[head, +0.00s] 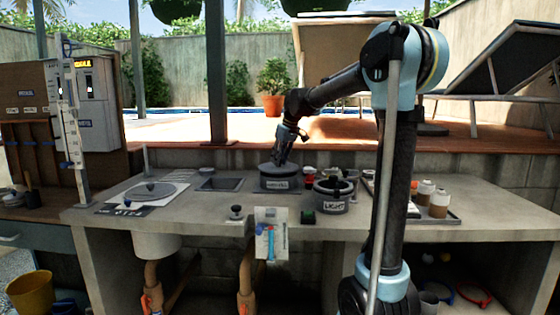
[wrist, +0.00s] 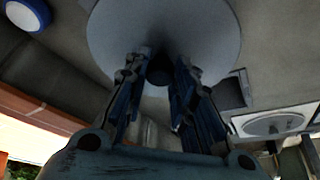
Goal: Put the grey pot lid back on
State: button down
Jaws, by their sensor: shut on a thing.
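My gripper (head: 279,161) points down over the grey labelled pot (head: 279,184) at the back middle of the counter. It is shut on the grey lid (head: 268,173) by the knob. In the wrist view, the lid (wrist: 212,35) is a wide pale disc beyond my two fingers, with its dark knob between them. The lid looks level and lined up with the pot's rim. I cannot tell whether it rests on the rim or hangs just above. The pot's inside is hidden.
A second grey pot marked LIGHT (head: 332,204) stands close at right, with dark things at its mouth. A small red item (head: 310,181) and a green one (head: 308,217) lie nearby. Bottles (head: 439,203) stand on a tray at right. A square recess (head: 219,184) lies to the left.

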jog(key=shift+f, duration=0.4)
jog(key=shift+f, duration=0.2)
jog(key=shift+f, duration=0.3)
dwell(0.9)
jog(key=c, duration=1.1)
grip_release()
jog(key=shift+r, duration=0.1)
jog(key=shift+r, duration=2.4)
jog(key=shift+r, duration=0.2)
